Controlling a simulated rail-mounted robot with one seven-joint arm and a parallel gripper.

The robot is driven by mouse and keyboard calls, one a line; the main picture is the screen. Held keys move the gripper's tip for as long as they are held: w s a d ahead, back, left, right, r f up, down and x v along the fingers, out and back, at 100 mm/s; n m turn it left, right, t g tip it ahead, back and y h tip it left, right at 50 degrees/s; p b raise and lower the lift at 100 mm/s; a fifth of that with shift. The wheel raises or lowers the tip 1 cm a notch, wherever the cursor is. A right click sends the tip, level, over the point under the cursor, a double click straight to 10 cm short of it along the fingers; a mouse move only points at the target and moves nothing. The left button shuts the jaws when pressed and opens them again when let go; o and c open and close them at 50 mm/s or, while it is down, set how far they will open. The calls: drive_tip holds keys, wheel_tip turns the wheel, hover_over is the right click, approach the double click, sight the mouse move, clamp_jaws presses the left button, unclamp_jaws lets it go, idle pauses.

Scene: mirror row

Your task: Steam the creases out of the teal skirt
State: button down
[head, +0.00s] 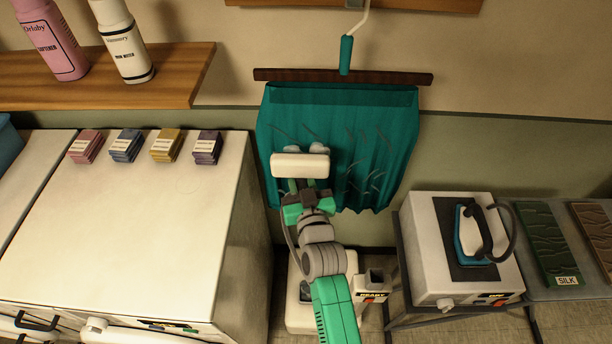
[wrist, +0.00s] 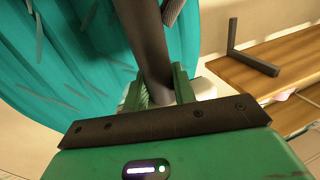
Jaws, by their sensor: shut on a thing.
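The teal skirt (head: 385,125) hangs on the wall from a dark wooden hanger bar (head: 345,77). Grey crease lines show on its upper left, upper right and lower right. A steamer head (head: 300,166), white and wide, is in front of the skirt's left middle, with small white puffs at its upper edge. My gripper (head: 303,192) is shut on the steamer's handle just below the head. In the wrist view the dark handle (wrist: 148,50) stands between my gripper's green fingers (wrist: 160,92), with the creased skirt (wrist: 60,60) behind it. Whether the head touches the cloth cannot be told.
A white steamer base (head: 300,315) stands on the floor beneath my arm. A white counter (head: 130,220) with several small coloured stacks is at left, below a wooden bottle shelf (head: 110,90). An iron (head: 470,235) rests on a white unit at right, beside a silk-labelled board (head: 550,243).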

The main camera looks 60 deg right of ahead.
drive_tip(key=shift+w+d, duration=0.2)
drive_tip(key=shift+d, duration=0.9)
drive_tip(key=shift+w+d, duration=0.3)
drive_tip(key=shift+d, duration=0.3)
drive_tip(key=shift+w+d, duration=0.25)
drive_tip(key=shift+d, duration=0.4)
drive_tip(key=shift+w+d, duration=0.3)
drive_tip(key=shift+d, duration=0.3)
wheel_tip(320, 180, down, 30)
drive_tip(key=b, duration=2.1)
drive_tip(key=shift+s+a+r+p, duration=0.1)
drive_tip(key=shift+s+a+p, duration=0.2)
drive_tip(key=shift+a+p, duration=0.45)
drive_tip(key=shift+s+a+f+p, duration=0.1)
drive_tip(key=shift+s+a+p, duration=0.25)
drive_tip(key=shift+a+p, duration=0.4)
drive_tip(key=shift+s+a+r+p, duration=0.1)
drive_tip(key=shift+s+a+p, duration=0.3)
drive_tip(key=shift+a, duration=0.55)
drive_tip(key=shift+w, duration=0.1)
